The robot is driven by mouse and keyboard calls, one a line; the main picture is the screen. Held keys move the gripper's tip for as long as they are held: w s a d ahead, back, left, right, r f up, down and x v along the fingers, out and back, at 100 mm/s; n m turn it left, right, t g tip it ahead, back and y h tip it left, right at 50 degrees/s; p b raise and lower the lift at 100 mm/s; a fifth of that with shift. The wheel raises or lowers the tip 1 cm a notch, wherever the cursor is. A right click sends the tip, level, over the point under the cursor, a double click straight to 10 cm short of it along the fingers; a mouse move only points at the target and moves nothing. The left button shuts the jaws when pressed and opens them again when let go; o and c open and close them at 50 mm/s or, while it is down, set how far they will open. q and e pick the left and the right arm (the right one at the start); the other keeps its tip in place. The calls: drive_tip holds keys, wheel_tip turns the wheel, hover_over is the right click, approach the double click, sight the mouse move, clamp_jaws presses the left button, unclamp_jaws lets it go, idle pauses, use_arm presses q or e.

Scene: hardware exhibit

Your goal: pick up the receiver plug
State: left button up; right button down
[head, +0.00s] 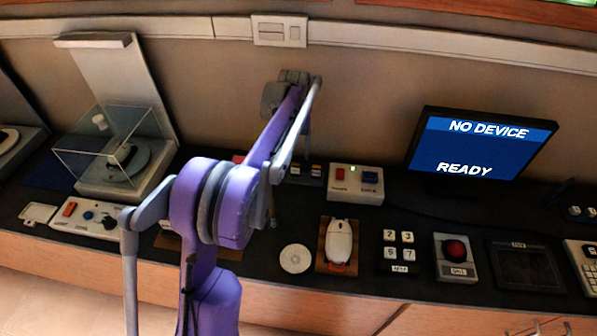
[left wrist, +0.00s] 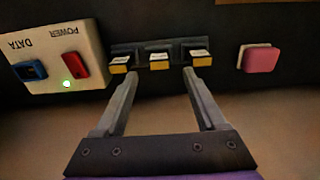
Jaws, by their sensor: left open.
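Three small black plugs with yellow fronts and pale labels stand in a dark rack in the left wrist view: one on the left (left wrist: 122,64), one in the middle (left wrist: 159,62), one on the right (left wrist: 200,59). Their labels are too small to read, so I cannot tell which is the receiver plug. My left gripper (left wrist: 160,76) is open and empty. Its fingertips are spread either side of the middle plug, near the outer two; I cannot tell whether they touch. In the head view my arm hides part of the rack, and the fingers are not clear.
A white box (head: 355,184) with red POWER and blue DATA sockets and a green light stands beside the rack. A pink block (left wrist: 261,59) is on the rack's other side. A monitor (head: 482,145) reads "NO DEVICE READY". A white mouse (head: 340,242) and round disc (head: 295,258) lie nearer.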

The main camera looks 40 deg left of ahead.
sight(295, 164)
use_arm(q)
wheel_tip(295, 164, down, 7)
drive_tip(key=shift+f, duration=0.15)
clamp_jaws()
idle(0.5)
